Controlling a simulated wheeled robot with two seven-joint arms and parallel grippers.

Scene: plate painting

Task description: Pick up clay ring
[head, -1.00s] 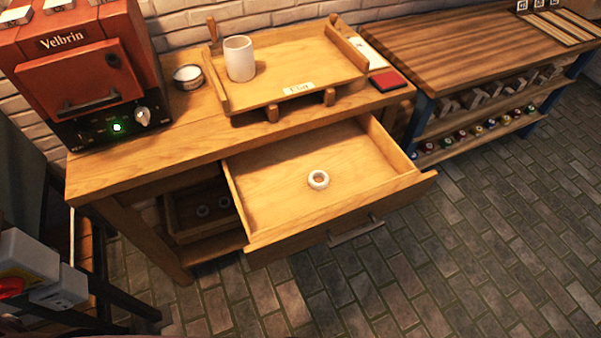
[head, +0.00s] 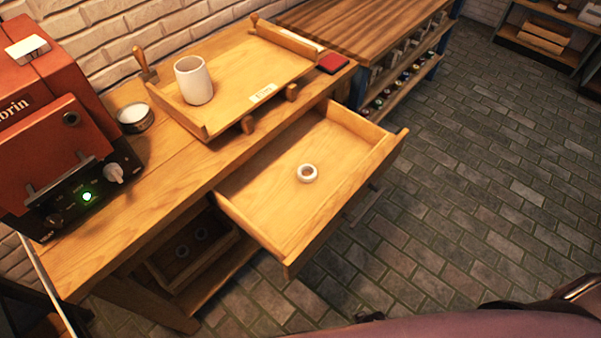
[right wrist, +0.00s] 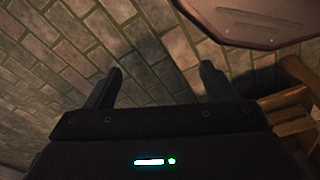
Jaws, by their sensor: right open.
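The white clay ring (head: 307,173) lies flat on the bottom of the open wooden drawer (head: 240,222), near its middle, in the head view. My right gripper (right wrist: 160,82) shows in the right wrist view with its two dark fingers apart and nothing between them. It is over the brick floor, and the ring is not in that view. My left gripper is not in view.
A lower shelf box (head: 160,278) holds two dark rings. Brick floor (head: 480,180) is clear at right.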

